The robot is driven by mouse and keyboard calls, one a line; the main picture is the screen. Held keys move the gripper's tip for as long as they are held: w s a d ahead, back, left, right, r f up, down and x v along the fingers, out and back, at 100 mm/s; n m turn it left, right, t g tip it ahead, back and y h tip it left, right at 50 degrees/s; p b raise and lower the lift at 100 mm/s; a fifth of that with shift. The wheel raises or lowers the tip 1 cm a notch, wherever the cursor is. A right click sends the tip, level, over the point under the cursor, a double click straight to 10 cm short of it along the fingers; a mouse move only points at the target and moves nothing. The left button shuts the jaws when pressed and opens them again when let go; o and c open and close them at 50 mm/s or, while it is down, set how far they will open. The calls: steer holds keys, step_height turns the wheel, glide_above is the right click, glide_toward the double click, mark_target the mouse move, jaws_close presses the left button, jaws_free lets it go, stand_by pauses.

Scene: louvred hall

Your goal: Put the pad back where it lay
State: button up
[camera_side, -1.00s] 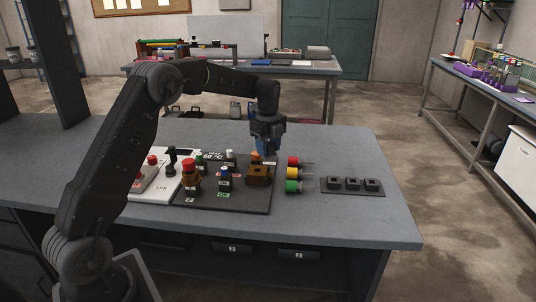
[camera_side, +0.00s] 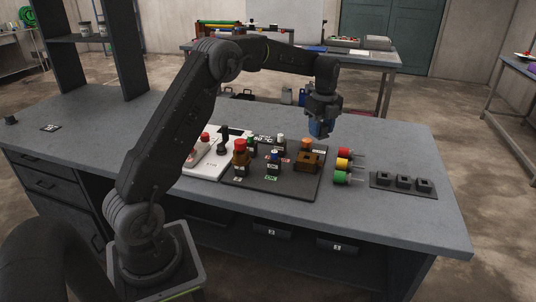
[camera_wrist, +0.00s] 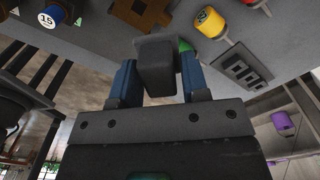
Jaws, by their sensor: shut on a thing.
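My gripper (camera_side: 320,128) has blue fingers and hangs above the bench, just behind and right of the brown block with an orange top (camera_side: 307,158). In the wrist view my gripper (camera_wrist: 158,66) is shut on a dark grey blocky piece, which I take to be the pad (camera_wrist: 156,72), with a lighter grey plate at its far end. The piece is clear of the bench. In the side view the fingers hide it or it is too small to tell. No marked place for the pad can be made out.
A dark board (camera_side: 292,186) carries several coloured-topped parts. Right of it lie red (camera_side: 344,153), yellow (camera_side: 343,165) and green (camera_side: 341,177) pieces with pins. A dark strip (camera_side: 400,191) with three sockets lies farther right. Bench top behind and right is bare.

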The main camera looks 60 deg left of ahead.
steer(key=r, duration=0.5)
steer(key=shift+s+a+r, duration=0.15)
steer(key=shift+s+a, duration=0.1)
steer(key=shift+a, duration=0.1)
steer(key=s+a+r+n, duration=0.1)
steer(key=s+a+n, duration=0.3)
steer(key=s+a, duration=0.7)
steer(key=n, duration=0.5)
glide_above(213, 167)
step_height(213, 167, down, 12)
steer(key=shift+f, duration=2.3)
steer(key=shift+f, duration=0.1)
steer(key=o, duration=0.8)
